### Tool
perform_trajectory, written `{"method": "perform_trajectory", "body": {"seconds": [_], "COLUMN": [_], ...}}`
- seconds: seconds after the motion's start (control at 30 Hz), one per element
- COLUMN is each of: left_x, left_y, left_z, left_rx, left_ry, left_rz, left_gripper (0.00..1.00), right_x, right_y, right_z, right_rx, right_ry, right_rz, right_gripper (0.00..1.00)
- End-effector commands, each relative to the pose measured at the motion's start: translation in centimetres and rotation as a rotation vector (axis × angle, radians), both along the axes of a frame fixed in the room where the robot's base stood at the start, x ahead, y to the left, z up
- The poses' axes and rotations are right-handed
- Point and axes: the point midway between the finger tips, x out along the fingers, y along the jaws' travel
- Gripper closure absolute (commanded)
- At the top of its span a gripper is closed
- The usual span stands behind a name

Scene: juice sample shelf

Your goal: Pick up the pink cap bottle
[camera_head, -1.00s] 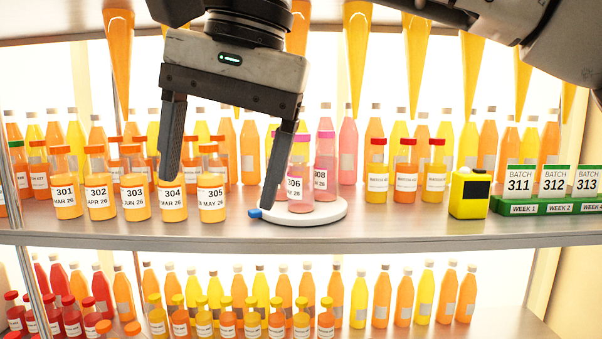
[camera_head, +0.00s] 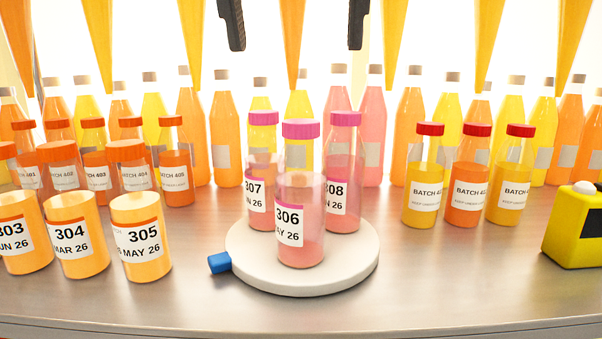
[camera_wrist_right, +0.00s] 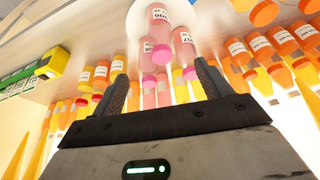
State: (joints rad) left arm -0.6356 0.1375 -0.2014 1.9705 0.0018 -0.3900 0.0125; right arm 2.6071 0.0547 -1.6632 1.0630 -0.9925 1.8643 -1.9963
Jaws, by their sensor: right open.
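Three pink-cap bottles with pink juice stand upright on a round white turntable (camera_head: 300,285) in the head view. Bottle 306 (camera_head: 300,225) is in front, bottle 307 (camera_head: 260,165) behind left, bottle 308 (camera_head: 343,180) behind right. My right gripper (camera_head: 295,35) is open and empty; only its two fingertips show at the top edge, above the pink caps in the picture. In the right wrist view, which is upside down, the open fingers of my right gripper (camera_wrist_right: 160,85) spread with bottle 306 (camera_wrist_right: 160,30) and bottle 307 (camera_wrist_right: 183,45) beyond them. My left gripper is not in view.
Orange bottles (camera_head: 75,235) stand to the left, red-cap bottles (camera_head: 470,185) to the right. A yellow device (camera_head: 573,228) is at the right edge. A blue tab (camera_head: 220,262) sticks out of the turntable. Orange cones (camera_head: 290,40) hang above. The shelf front is clear.

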Motion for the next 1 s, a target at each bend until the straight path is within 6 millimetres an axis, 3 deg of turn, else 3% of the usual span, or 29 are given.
{"method": "perform_trajectory", "body": {"seconds": [0.17, 0.4, 0.6, 0.83, 1.0], "left_x": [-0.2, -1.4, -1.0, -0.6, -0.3], "left_y": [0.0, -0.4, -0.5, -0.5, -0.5], "left_z": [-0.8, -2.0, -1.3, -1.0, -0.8], "left_rx": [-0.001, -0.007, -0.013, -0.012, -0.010], "left_ry": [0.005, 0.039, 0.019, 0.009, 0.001], "left_rz": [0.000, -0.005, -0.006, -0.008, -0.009], "left_gripper": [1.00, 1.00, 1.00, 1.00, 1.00], "right_x": [0.7, 2.6, 3.7, 4.1, 4.8], "right_y": [-0.1, -0.3, -0.4, -0.5, -0.5], "right_z": [-2.0, -6.8, -9.4, -10.9, -13.5], "right_rx": [-0.002, -0.002, 0.000, -0.001, -0.002], "right_ry": [0.000, 0.002, 0.000, 0.001, 0.002], "right_rz": [0.000, -0.001, 0.001, 0.001, 0.000], "right_gripper": [0.23, 0.23, 0.23, 0.23, 0.23]}}
